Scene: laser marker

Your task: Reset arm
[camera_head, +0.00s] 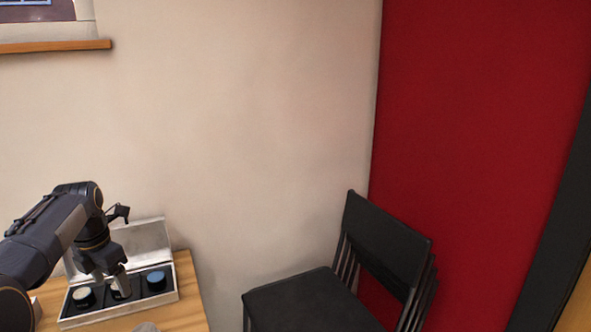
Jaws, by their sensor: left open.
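My left arm comes in from the left edge. My left gripper (119,288) points down over an open box (124,311) on a wooden table and is open. Its fingertips are low at the box's middle place, and I cannot tell whether they touch what is there. A round piece with a pale top (83,296) sits in the box's left place. A round piece with a blue top (156,280) sits in the right place. The raised lid (146,240) stands behind the gripper. My right gripper is not in view.
The wooden table (190,300) ends just right of the box. A stack of black chairs (310,300) stands to the right, near the corner of a beige wall and a red wall. A wooden ledge (55,46) is at the upper left.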

